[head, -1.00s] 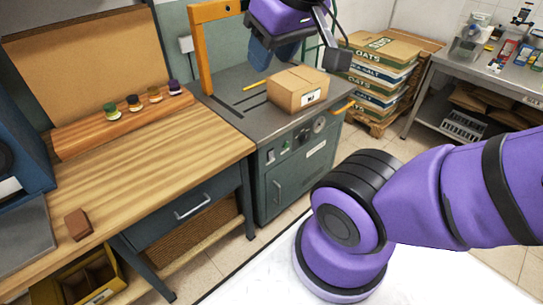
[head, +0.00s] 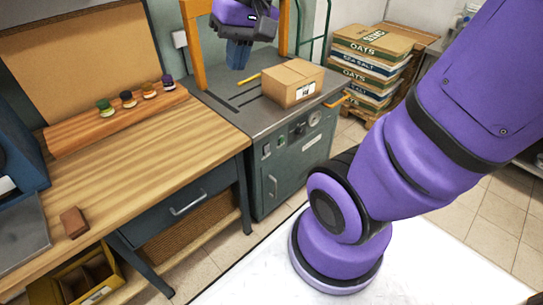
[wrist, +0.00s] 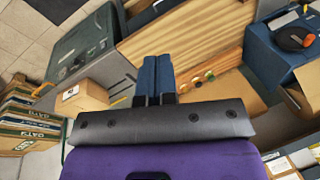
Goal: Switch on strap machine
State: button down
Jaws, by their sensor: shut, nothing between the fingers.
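The strap machine (head: 300,165) is a grey-green cabinet with an orange arch (head: 193,45) over its dark top. My gripper (head: 237,66) is above the machine's top, left of the carton and apart from the panel. Its blue fingers (wrist: 155,58) are together and empty. In the wrist view the machine (wrist: 92,50) is at upper left.
A wooden bench (head: 150,150) adjoins the machine on the left, with a rack of small jars (head: 128,99) and a brown block (head: 74,222). Stacked sacks (head: 365,55) stand behind at right. Tiled floor (head: 480,235) is open at right.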

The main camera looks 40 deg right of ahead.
aim_at(268, 153)
jog(key=w+d+f+m+t+y, duration=0.1)
jog(key=w+d+f+m+y, duration=0.45)
jog(key=w+f, duration=0.35)
jog(key=w+d+f+m+t+y, duration=0.1)
jog(key=w+d+f+m+y, duration=0.4)
jog(key=w+f, duration=0.4)
jog(key=d+f+m+t+h, duration=0.1)
jog(key=d+f+m+t, duration=0.3)
jog(key=d+f, duration=0.3)
jog(key=d+f+m+t+h, duration=0.1)
jog(key=d+f+m+t, duration=0.3)
jog(key=f, duration=0.5)
jog(key=s+d+f+m+t+h, duration=0.1)
jog(key=s+d+f+m+h, duration=0.2)
jog(key=f, duration=0.5)
jog(key=s+d+f+m+t+h, duration=0.2)
jog(key=f+m, duration=0.4)
jog(key=f, duration=0.3)
jog(key=s+d+f+m+t+h, duration=0.1)
jog(key=s+d+f+m+h, duration=0.3)
jog(key=f, duration=0.5)
jog(key=shift+m+t+h, duration=0.3)
jog(key=shift+m+h, duration=0.45)
jog(key=shift+h, duration=0.3)
jog(key=shift+f, duration=0.1)
